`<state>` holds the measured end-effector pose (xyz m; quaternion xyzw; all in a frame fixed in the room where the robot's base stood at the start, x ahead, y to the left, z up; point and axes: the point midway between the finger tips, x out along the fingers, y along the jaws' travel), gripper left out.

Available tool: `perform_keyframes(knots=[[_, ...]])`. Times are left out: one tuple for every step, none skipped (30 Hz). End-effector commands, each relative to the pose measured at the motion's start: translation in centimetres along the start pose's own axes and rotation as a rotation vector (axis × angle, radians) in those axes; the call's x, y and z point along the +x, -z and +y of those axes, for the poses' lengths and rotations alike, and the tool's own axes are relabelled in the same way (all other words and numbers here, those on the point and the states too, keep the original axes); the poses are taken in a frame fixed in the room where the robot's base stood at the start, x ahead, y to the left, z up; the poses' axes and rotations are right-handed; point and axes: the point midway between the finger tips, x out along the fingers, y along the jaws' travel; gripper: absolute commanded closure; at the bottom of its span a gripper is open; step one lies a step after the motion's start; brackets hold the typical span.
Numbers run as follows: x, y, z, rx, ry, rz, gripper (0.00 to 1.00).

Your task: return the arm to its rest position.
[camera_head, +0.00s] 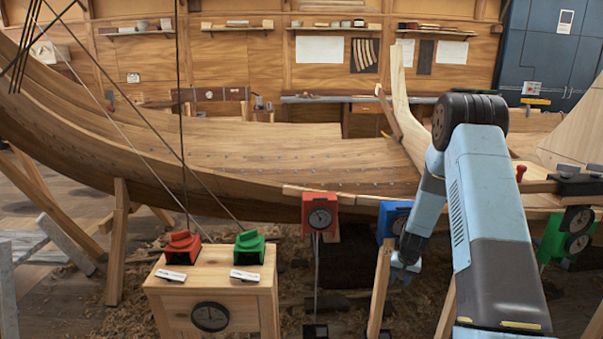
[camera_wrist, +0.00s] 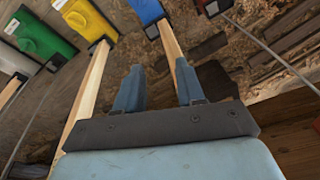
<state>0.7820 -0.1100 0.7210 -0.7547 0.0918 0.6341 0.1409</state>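My arm (camera_head: 480,190) reaches out from the lower right over the scene, bent at the elbow. My gripper (camera_head: 405,268) hangs low, near the wooden post under a blue block (camera_head: 393,217). In the wrist view my gripper (camera_wrist: 158,72) has its two fingers well apart. Nothing is held between them. The blue block (camera_wrist: 147,10) and its post (camera_wrist: 171,42) lie beyond the fingertips. The post passes behind the right finger, and I cannot tell how close it is.
The clinker hull (camera_head: 250,165) spans the scene behind. A red block (camera_head: 320,215) and a green block (camera_head: 553,242) are at its side. A wooden stand (camera_head: 215,290) at lower left carries a red clamp-like piece (camera_head: 183,248) and a green one (camera_head: 249,247). Shavings cover the floor.

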Motion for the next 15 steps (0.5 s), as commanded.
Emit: perform_keyframes(knots=[[-2.2,0.3,-0.6,-0.011,0.004,0.013,0.62],[-3.2,0.3,-0.9,-0.017,0.006,0.017,0.62],[-4.7,0.3,-1.3,-0.025,0.009,0.022,0.62],[-5.8,0.4,-1.5,-0.031,0.010,0.027,0.62],[-6.8,0.3,-1.8,-0.036,0.012,0.031,0.62],[-8.2,0.2,-2.1,-0.044,0.015,0.035,0.62],[-9.3,0.2,-2.4,-0.049,0.016,0.040,0.62],[-10.4,0.1,-2.6,-0.055,0.018,0.044,0.62],[-11.8,-0.1,-3.0,-0.063,0.020,0.049,0.62],[-12.8,-0.2,-3.2,-0.069,0.021,0.053,0.62],[-13.8,-0.4,-3.4,-0.075,0.023,0.058,0.62],[-15.2,-0.6,-3.7,-0.083,0.024,0.063,0.62],[-16.2,-0.8,-3.9,-0.088,0.026,0.066,0.62],[-17.2,-1.1,-4.1,-0.093,0.027,0.071,0.62],[-18.5,-1.4,-4.3,-0.100,0.028,0.076,0.62]])
